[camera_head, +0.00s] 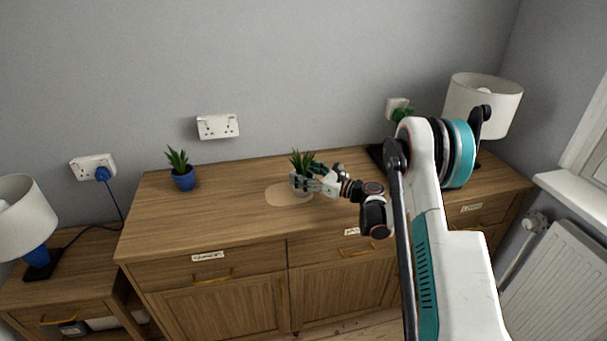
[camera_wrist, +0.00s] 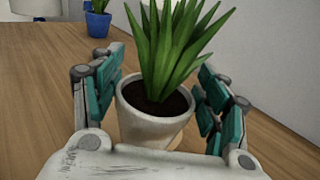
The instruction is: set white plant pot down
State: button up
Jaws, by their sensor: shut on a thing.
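The white plant pot (camera_head: 300,184) with a spiky green plant is at my gripper (camera_head: 312,182), over the top of the wooden sideboard (camera_head: 230,215). In the wrist view the white plant pot (camera_wrist: 150,128) stands upright between the two teal-padded fingers of my gripper (camera_wrist: 158,105), which is shut on it. A pale round mat (camera_head: 280,196) lies on the sideboard at and to the left of the pot. A bit of it shows beneath the pot in the wrist view (camera_wrist: 178,140). Whether the pot's base touches the surface is hidden.
A blue pot (camera_head: 184,180) with a similar plant stands at the sideboard's left; it also shows in the wrist view (camera_wrist: 98,24). A white-shaded lamp (camera_head: 482,103) stands at the right end, partly behind my arm. The sideboard top between the blue pot and the mat is clear.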

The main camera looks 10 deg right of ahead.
jog(key=o, duration=1.4)
jog(key=shift+r, duration=0.1)
jog(key=p+v, duration=0.3)
jog(key=v, duration=0.9)
